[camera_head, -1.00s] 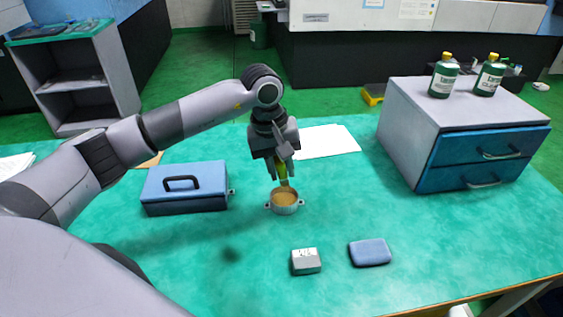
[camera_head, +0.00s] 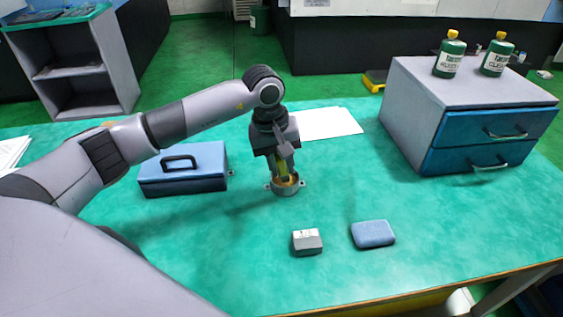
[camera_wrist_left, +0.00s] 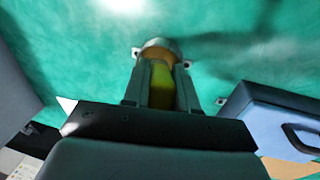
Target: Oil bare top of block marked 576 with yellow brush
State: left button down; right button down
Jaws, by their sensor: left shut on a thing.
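My left gripper (camera_head: 283,166) is shut on the yellow brush (camera_head: 284,178) and points down over a small round pot (camera_head: 285,190) of amber liquid. The brush's lower end is inside the pot. In the left wrist view the yellow brush (camera_wrist_left: 162,88) sits between the fingers, with the pot's rim (camera_wrist_left: 160,43) beyond it; the bristles are hidden. A small grey block (camera_head: 307,244) with a pale marked top lies in front of the pot, to the right; its marking is too small to read now. My right gripper is not in view.
A blue pad (camera_head: 373,233) lies right of the block. A blue toolbox (camera_head: 183,170) stands left of the pot. A grey cabinet with blue drawers (camera_head: 470,140) carries two green bottles. White paper (camera_head: 325,123) lies behind. The table (camera_head: 230,260) is clear in front.

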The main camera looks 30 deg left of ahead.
pick_arm(q)
jog(key=shift+s+f+b, duration=0.1)
jog(key=shift+f+b, duration=0.6)
jog(key=shift+b, duration=0.05)
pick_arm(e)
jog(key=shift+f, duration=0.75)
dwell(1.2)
pick_arm(q)
jog(key=shift+r, duration=0.15)
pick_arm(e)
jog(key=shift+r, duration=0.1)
